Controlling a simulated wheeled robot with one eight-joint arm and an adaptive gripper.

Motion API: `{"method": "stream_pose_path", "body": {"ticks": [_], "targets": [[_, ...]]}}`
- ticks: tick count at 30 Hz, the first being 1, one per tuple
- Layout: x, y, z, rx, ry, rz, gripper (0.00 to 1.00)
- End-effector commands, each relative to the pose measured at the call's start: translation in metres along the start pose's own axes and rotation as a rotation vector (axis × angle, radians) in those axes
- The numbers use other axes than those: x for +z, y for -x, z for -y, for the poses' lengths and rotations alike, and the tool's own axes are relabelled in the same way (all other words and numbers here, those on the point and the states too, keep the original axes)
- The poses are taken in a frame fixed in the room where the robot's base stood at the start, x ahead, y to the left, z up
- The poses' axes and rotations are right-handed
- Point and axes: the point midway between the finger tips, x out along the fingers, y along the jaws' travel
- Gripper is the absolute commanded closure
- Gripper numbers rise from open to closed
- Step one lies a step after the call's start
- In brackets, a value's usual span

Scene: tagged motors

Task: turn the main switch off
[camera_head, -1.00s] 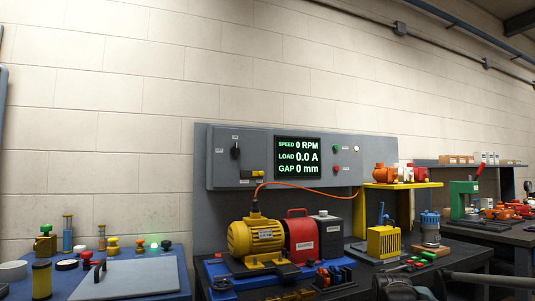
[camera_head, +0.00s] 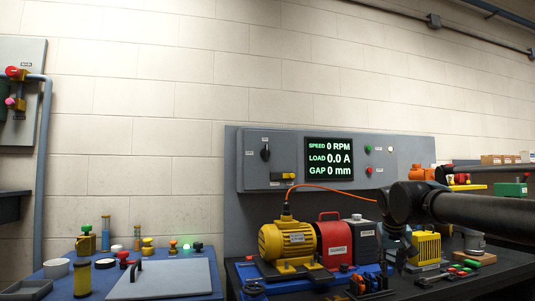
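The switch, which looks like a black rotary knob (camera_head: 265,153), sits on the left part of a grey control panel (camera_head: 252,175). Its handle looks roughly upright, and its small labels are too small to read. The display (camera_head: 329,158) beside it reads speed 0 RPM, load 0.0 A, gap 0 mm. My dark arm reaches in from the right. My gripper (camera_head: 402,262) hangs down in front of the bench, right of the red guard and well below and right of the knob. Its fingers are too dark and small to tell open from shut.
A yellow padlock-like part (camera_head: 288,177) sits below the knob. An orange cable (camera_head: 335,191) runs from the yellow motor (camera_head: 285,243) toward my arm. A red guard block (camera_head: 334,240) stands beside the motor. A blue table (camera_head: 210,285) with small parts is at left.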

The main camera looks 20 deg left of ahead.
Motion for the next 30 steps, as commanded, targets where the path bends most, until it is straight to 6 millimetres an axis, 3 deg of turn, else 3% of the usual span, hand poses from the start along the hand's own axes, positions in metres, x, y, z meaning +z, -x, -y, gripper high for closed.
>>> {"method": "stream_pose_path", "body": {"ticks": [1, 6, 12, 15, 18, 22, 25, 30], "targets": [[-0.038, 0.021, 0.014, -0.009, 0.023, -0.046, 0.70], [-0.152, 0.092, 0.067, -0.051, 0.074, -0.214, 0.70], [-0.263, 0.188, 0.153, -0.153, 0.136, -0.406, 0.70], [-0.303, 0.238, 0.201, -0.221, 0.165, -0.495, 0.70], [-0.332, 0.284, 0.245, -0.291, 0.192, -0.567, 0.70], [-0.352, 0.330, 0.288, -0.366, 0.217, -0.633, 0.70], [-0.359, 0.351, 0.308, -0.403, 0.229, -0.662, 0.70], [-0.365, 0.361, 0.321, -0.425, 0.236, -0.680, 0.70]]}}
